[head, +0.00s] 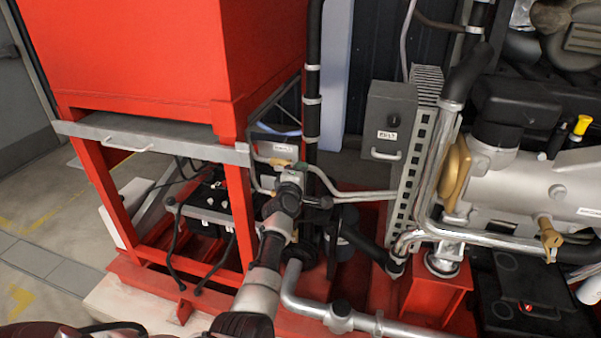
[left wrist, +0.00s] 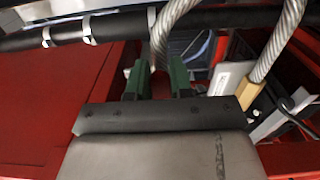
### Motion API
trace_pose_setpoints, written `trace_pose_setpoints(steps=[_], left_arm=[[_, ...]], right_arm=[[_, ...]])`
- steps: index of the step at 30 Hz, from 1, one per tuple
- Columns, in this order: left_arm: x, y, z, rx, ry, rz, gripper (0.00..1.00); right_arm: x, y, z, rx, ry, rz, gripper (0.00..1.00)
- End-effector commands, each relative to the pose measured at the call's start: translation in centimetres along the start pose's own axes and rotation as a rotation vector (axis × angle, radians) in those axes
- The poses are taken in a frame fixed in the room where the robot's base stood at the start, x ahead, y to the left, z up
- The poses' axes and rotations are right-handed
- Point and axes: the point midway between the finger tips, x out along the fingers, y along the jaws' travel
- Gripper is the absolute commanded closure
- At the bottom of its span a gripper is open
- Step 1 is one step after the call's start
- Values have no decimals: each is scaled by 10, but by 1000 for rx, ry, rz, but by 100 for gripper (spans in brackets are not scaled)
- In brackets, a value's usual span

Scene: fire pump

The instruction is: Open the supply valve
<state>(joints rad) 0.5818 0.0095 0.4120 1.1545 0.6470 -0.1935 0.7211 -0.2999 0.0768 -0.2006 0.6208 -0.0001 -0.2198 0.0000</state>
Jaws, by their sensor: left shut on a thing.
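My left arm reaches up from the bottom of the head view to the pipework beside the red frame, with its gripper (head: 289,176) at the valve fittings. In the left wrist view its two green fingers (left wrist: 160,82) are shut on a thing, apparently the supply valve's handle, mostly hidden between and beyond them. A brass fitting (head: 282,163) of the valve shows by a pale labelled plate (head: 276,151). The plate (left wrist: 230,78) and brass fitting (left wrist: 247,93) lie right of the fingers in the wrist view. My right gripper is not in view.
Braided hoses (head: 345,192) run close around the gripper. A black vertical pipe (head: 313,90) stands behind it. The red tank (head: 150,50) on its frame is at the left. A grey box (head: 390,120) and the engine (head: 510,180) fill the right. Open floor lies far left.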

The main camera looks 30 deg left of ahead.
Motion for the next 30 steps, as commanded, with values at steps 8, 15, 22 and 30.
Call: trace_pose_setpoints(steps=[8, 15, 22, 30], left_arm=[[0, 1, 1, -19, -1, 1, 100], [0, 1, 0, -19, -1, 1, 67], [0, 1, 0, -14, 0, 1, 53], [-8, 1, 1, -13, 0, 1, 53]], right_arm=[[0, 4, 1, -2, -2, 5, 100], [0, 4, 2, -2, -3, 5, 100], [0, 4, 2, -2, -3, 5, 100], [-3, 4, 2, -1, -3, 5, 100]])
